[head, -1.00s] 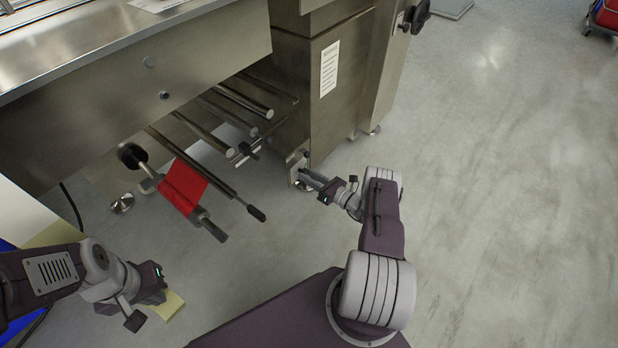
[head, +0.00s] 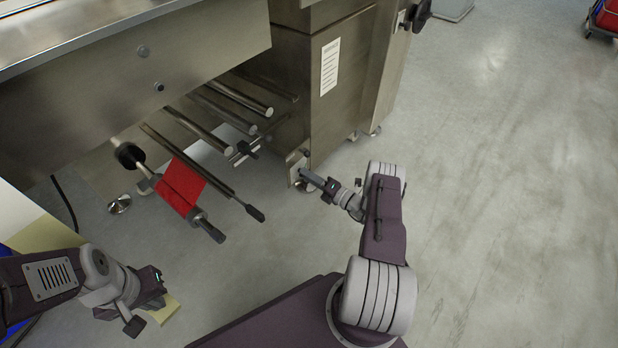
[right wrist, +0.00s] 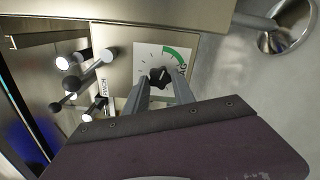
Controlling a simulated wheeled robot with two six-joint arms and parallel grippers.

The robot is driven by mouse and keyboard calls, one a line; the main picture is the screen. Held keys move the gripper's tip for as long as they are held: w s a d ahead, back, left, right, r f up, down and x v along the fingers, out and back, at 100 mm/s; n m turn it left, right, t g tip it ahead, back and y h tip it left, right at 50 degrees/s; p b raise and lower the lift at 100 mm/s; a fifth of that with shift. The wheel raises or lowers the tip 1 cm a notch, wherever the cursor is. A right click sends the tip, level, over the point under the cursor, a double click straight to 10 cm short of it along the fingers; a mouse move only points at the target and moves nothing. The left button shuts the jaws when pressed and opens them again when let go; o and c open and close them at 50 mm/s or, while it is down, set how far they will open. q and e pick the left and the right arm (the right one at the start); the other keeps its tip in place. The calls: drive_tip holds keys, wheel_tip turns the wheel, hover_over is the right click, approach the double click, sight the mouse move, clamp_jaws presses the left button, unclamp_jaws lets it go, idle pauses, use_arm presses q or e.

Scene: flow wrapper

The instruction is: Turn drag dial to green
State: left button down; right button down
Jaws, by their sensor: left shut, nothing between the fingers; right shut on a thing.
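The drag dial (right wrist: 160,77) is a black knob on a pale square scale plate (right wrist: 148,56) in the right wrist view. A green arc (right wrist: 178,56) runs along the upper right of the scale. My right gripper (right wrist: 162,82) is shut on the knob, one finger on each side. The knob's exact pointing is hard to make out. In the head view my right gripper (head: 308,177) reaches the low corner of the steel cabinet, and the dial face cannot be seen. My left gripper (head: 158,290) is shut and empty at lower left, away from the machine.
A red roll (head: 181,187) on a spindle and several steel rollers (head: 215,107) stick out left of my right gripper. The steel cabinet (head: 340,85) stands above it. A machine foot (right wrist: 290,28) shows at upper right in the wrist view.

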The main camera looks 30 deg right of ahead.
drive_tip(key=shift+m, duration=1.2)
drive_tip(key=c, duration=1.1)
unclamp_jaws()
drive_tip(key=shift+o, duration=0.2)
drive_tip(key=shift+s, duration=0.1)
drive_tip(key=p+v, duration=0.4)
drive_tip(key=v, duration=0.5)
